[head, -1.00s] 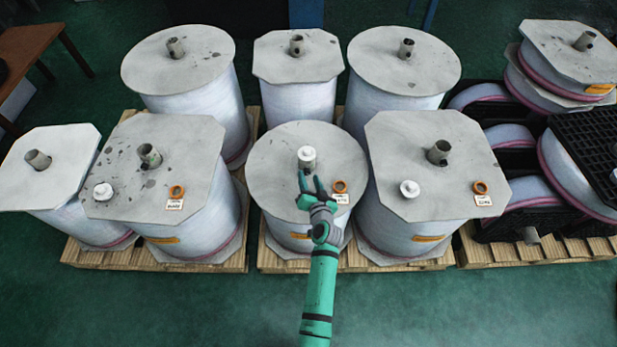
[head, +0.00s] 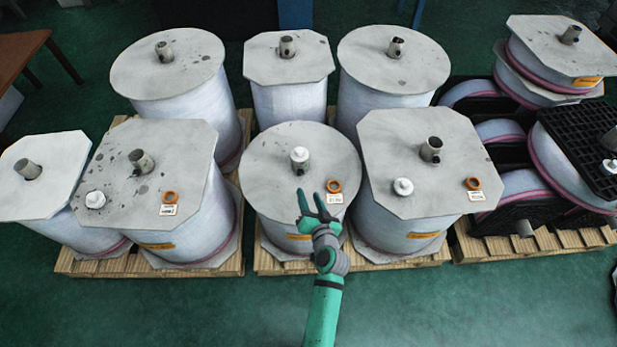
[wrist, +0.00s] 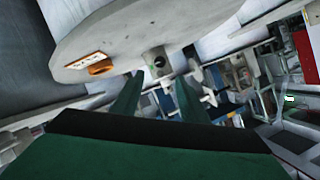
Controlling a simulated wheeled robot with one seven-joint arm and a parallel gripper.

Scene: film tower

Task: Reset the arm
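My green gripper (head: 309,202) is open and empty, its two fingers spread in a V over the front part of the middle round spool (head: 270,165). A white cap (head: 299,154) sits on that spool's centre tube, just beyond my fingertips with a visible gap. In the wrist view my fingers (wrist: 158,100) stand apart at the bottom, with nothing held between them. The spool's grey top (wrist: 130,30) and its tube (wrist: 157,62) show tilted above them.
An orange ring (head: 334,186) and a small label lie right of my fingers. Spools with white caps (head: 95,199) (head: 403,186) stand on both sides. More spools are behind, and black racks (head: 585,150) stand at right. Green floor (head: 150,310) in front is clear.

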